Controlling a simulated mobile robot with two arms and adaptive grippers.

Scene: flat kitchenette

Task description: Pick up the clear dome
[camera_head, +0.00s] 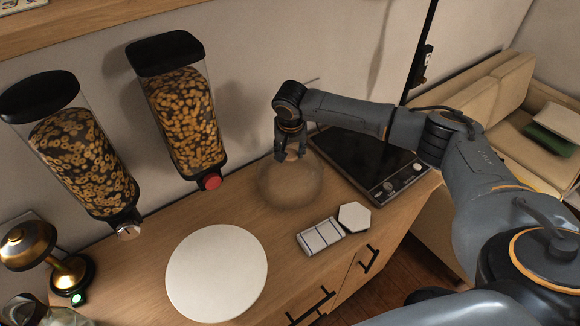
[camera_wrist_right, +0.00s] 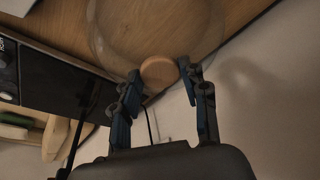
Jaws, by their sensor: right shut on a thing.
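The clear dome (camera_head: 290,187) is a see-through round cover near the back of the wooden counter, left of the black cooktop. It has a round wooden knob on top, which shows in the right wrist view (camera_wrist_right: 158,72). My right gripper (camera_head: 291,155) comes down from above and is shut on this knob, with one finger on each side. The dome's clear wall (camera_wrist_right: 110,35) also shows in the wrist view. I cannot tell whether its rim touches the counter. My left gripper is not in view.
A white round plate (camera_head: 217,273) lies at the front left. The cooktop (camera_head: 360,165) is close on the right. Two dispensers (camera_head: 182,115) (camera_head: 82,160) hang on the wall. A brass lamp (camera_head: 28,245) stands left.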

